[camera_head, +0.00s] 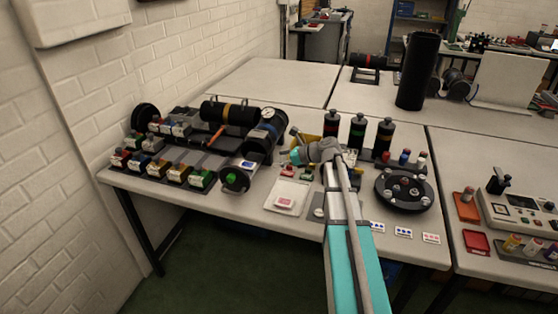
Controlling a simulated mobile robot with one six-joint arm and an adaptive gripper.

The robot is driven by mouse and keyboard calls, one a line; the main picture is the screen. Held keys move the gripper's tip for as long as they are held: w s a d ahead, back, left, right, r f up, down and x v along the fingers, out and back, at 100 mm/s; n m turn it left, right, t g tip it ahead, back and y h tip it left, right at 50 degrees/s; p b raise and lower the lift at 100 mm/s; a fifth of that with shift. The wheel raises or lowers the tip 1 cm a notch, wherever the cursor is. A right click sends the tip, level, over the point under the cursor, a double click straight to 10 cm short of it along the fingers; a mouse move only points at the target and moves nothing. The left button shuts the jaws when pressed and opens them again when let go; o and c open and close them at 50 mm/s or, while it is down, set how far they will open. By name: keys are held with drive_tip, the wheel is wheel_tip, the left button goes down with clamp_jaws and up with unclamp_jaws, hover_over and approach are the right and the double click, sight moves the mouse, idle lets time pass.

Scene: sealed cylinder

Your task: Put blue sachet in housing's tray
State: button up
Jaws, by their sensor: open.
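The dark cylindrical housing (232,113) lies on its side at the left of the table, with a gauge (267,114) at its right end. A small white and blue packet (249,165) lies just below the gauge end; it may be the blue sachet, but it is too small to be sure. I cannot make out the housing's tray clearly. My gripper (294,156) is open, right of the gauge end and above the table; its fingertips are small and partly lost against the clutter behind. I see nothing held in it.
Several small coloured boxes stand at left. Black bottles (357,133) and a round black plate (404,190) are at right.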

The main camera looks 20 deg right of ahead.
sight(264, 222)
drive_tip(key=s+a+f+n, duration=0.1)
drive_tip(key=s+a+f+n+g+h, duration=0.1)
drive_tip(key=s+a+n, duration=0.1)
drive_tip(key=s+a+f+n+g, duration=0.1)
drive_tip(key=a+n, duration=0.1)
drive_tip(key=shift+s+f+h, duration=0.35)
drive_tip(key=shift+s+h, duration=0.05)
drive_tip(key=s+a+f+n+g, duration=0.1)
drive_tip(key=s+n, duration=0.1)
drive_tip(key=s+a+f+n+h, duration=0.1)
drive_tip(key=n, duration=0.1)
drive_tip(key=s+a+f+n+g+h, duration=0.1)
drive_tip(key=s+n, duration=0.1)
drive_tip(key=shift+s+a+f+g, duration=0.3)
drive_tip(key=shift+a, duration=0.05)
drive_tip(key=s+f+n+h, duration=0.1)
drive_tip(key=s+n, duration=0.1)
drive_tip(key=s+a+f+n+g+h, duration=0.1)
drive_tip(key=s+n, duration=0.1)
drive_tip(key=s+f+n+g+h, duration=0.1)
drive_tip(key=s+n, duration=0.1)
drive_tip(key=shift+s+a+n, duration=0.3)
drive_tip(key=shift+a, duration=0.05)
drive_tip(key=s+f+n+g+h, duration=0.1)
drive_tip(key=s+n+h, duration=0.3)
drive_tip(key=s+n, duration=0.3)
drive_tip(key=shift+d, duration=0.35)
drive_tip(key=shift+f, duration=0.1)
drive_tip(key=shift+c, duration=0.2)
